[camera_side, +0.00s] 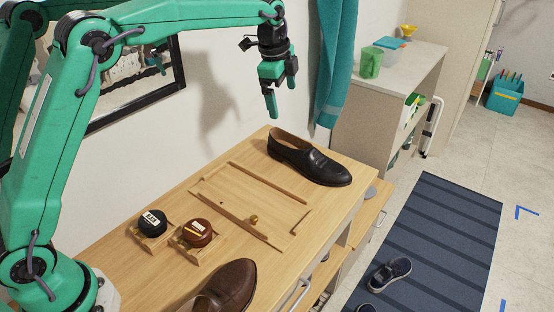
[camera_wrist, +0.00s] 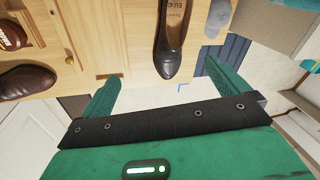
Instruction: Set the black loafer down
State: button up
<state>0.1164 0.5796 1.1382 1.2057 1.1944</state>
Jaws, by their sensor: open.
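The black loafer (camera_side: 310,162) rests upright on the wooden bench top near its far end, toe pointing right. It also shows in the wrist view (camera_wrist: 171,58), toe towards my gripper. My gripper (camera_side: 280,98) hangs in the air above the loafer, clear of it. Its green fingers are spread apart with nothing between them in the side view. In the wrist view the loafer appears beyond the gap between the fingers.
A brown shoe (camera_side: 228,286) stands at the bench's near end. Two round tins, one dark (camera_side: 153,222) and one reddish (camera_side: 197,233), sit in wooden holders. Raised wooden strips (camera_side: 235,222) lie mid-bench. A teal curtain (camera_side: 338,60) hangs behind; a striped mat (camera_side: 430,245) covers the floor.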

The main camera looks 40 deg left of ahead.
jog(key=s+a+r+n+t, duration=0.15)
jog(key=s+r+n, duration=0.25)
jog(key=s, duration=0.5)
jog(key=s+a+r+n, duration=0.3)
jog(key=s+r, duration=0.1)
jog(key=s, duration=0.5)
jog(key=s+a+f+n+t, duration=0.1)
jog(key=s+f+n, duration=0.2)
jog(key=s, duration=0.6)
jog(key=s+a+f+n, duration=0.1)
jog(key=s+f+n, duration=0.3)
jog(key=s, duration=0.5)
jog(key=shift+s+a+n+t, duration=0.2)
jog(key=shift+s+n+t, duration=0.15)
jog(key=shift+n, duration=0.15)
jog(key=shift+d+f, duration=0.1)
